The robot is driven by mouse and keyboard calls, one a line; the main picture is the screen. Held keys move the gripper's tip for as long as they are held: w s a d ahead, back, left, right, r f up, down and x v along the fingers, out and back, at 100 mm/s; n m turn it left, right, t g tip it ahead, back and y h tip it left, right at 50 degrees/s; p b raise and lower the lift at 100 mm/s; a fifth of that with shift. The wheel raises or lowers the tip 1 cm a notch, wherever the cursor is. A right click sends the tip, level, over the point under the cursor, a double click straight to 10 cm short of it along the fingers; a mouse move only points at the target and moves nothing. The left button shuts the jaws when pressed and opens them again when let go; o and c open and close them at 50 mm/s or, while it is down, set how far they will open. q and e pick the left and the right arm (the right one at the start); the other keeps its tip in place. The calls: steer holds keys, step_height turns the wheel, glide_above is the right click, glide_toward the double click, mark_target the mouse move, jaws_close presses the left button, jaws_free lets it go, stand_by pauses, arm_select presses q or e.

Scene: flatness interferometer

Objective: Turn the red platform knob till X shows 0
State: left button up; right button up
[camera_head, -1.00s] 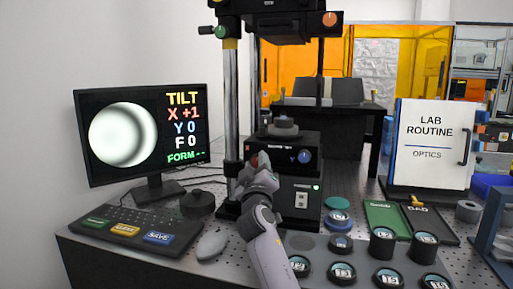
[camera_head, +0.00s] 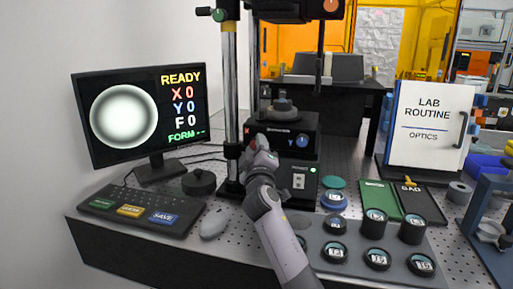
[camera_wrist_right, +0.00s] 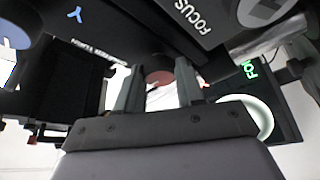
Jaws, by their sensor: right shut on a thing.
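The monitor (camera_head: 140,112) at the left of the head view reads READY, X 0, Y 0, F 0 and FORM --, beside a round light disc with a dark rim. My right gripper (camera_head: 260,150) is at the left front of the black tilt platform (camera_head: 303,127). It hides most of the red knob there. In the right wrist view the red knob (camera_wrist_right: 159,77) shows between the two fingers of my right gripper (camera_wrist_right: 158,88), which are shut on it. The blue Y knob (camera_head: 302,140) is to the right on the platform front. My left gripper is out of view.
A keypad (camera_head: 105,203), a dark round knob (camera_head: 198,182) and a grey mouse (camera_head: 214,223) lie left of my right arm. Several lenses stand in a grey tray (camera_head: 345,265) to the right. A green tray (camera_head: 378,195) and a LAB ROUTINE board (camera_head: 425,150) are further right.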

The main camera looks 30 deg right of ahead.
steer(key=o, duration=1)
steer(key=shift+o, duration=0.2)
steer(key=b+v, duration=0.1)
steer(key=v, duration=0.6)
steer(key=shift+a+f, duration=0.1)
stand_by(0.8)
